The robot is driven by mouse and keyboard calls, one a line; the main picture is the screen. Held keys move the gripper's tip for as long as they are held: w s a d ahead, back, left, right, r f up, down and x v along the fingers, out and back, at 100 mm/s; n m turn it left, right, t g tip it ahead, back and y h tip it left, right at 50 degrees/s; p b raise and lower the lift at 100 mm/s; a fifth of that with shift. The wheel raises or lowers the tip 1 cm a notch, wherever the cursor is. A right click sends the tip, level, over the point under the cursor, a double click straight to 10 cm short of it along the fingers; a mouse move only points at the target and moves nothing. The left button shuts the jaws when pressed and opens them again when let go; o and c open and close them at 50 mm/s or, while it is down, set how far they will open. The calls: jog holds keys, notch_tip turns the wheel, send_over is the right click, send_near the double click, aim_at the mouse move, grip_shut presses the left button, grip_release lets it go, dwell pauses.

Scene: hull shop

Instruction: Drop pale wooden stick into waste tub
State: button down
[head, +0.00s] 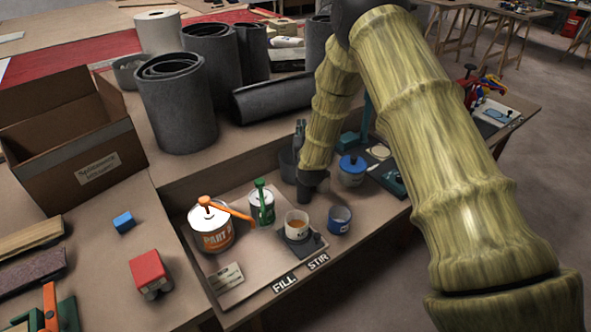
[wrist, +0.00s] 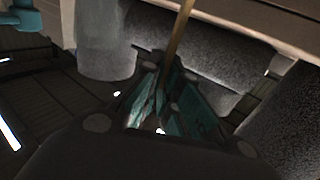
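The pale wooden stick (wrist: 182,28) shows in the wrist view, rising from between the teal fingers of my gripper (wrist: 165,98). The fingers look closed around its lower end. A grey tub (head: 287,167), which may be the waste tub, stands at the back of the bench recess, partly hidden by my arm. A smooth grey cylinder (wrist: 104,40) stands left of the stick in the wrist view; I cannot tell whether it is the same tub.
An orange-labelled can (head: 211,235), a green-pump can (head: 261,208), an amber-filled cup (head: 296,224) and a blue cup (head: 339,220) stand in the recess. A blue-lidded pot (head: 352,172) is right of my arm. Dark rolls (head: 176,115) and a cardboard box (head: 75,160) stand behind and left.

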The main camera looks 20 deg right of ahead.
notch_tip(320, 180, down, 2)
jog(key=shift+f+b, duration=0.2)
jog(key=shift+b, duration=0.2)
jog(key=c, duration=1.6)
grip_release()
jog(key=shift+o, duration=0.2)
jog(key=shift+s, duration=0.2)
jog(key=s+a, duration=0.2)
jog(key=s, duration=0.9)
jog(key=shift+s, duration=0.3)
jog(key=shift+r, duration=0.1)
